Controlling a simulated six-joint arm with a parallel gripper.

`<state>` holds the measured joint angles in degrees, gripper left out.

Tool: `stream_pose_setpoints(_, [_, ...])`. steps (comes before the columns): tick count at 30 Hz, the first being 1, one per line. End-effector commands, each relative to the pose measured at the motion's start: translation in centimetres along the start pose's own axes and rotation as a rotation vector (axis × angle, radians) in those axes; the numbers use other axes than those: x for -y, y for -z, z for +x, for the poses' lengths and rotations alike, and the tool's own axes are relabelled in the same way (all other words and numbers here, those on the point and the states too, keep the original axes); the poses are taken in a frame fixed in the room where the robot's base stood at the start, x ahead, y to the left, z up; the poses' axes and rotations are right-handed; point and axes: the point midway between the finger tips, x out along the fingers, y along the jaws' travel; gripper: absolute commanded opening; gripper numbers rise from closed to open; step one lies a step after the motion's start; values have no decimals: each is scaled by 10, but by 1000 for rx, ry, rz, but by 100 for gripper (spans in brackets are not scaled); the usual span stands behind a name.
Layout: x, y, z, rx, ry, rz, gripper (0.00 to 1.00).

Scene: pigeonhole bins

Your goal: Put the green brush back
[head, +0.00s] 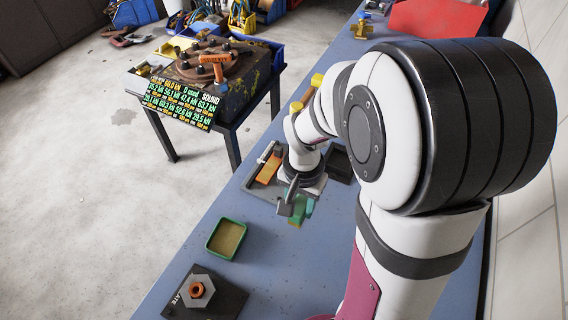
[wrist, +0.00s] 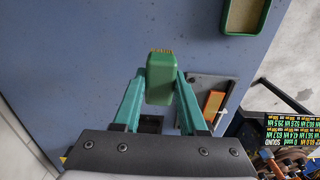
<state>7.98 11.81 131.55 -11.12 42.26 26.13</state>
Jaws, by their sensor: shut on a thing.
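My gripper (head: 291,207) is shut on the green brush (wrist: 160,82). In the wrist view the brush sits between the two teal fingers, with its yellowish bristle edge pointing away from the palm. In the head view only part of the green brush (head: 303,205) shows beside the fingers, above the blue bench. A grey-edged holder (head: 254,163) with an orange block (head: 268,168) in it lies just behind the gripper. A dark opening (head: 338,165) shows to its right, partly hidden by my arm; a dark opening (wrist: 150,124) also shows between the fingers in the wrist view.
A green-rimmed tray (head: 208,246) with a tan inside stands on the blue bench (head: 190,240), front left of the gripper. A dark plate with a grey hex nut (head: 197,290) lies nearer. A side table with a machine part and a lit text panel (head: 180,100) stands left.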

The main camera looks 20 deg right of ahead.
Motion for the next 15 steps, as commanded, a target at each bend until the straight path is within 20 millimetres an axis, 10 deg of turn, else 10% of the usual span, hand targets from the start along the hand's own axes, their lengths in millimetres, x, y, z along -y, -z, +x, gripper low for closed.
stream_pose_setpoints(15, [-8, -10, 14, 5, -2, 3, 0])
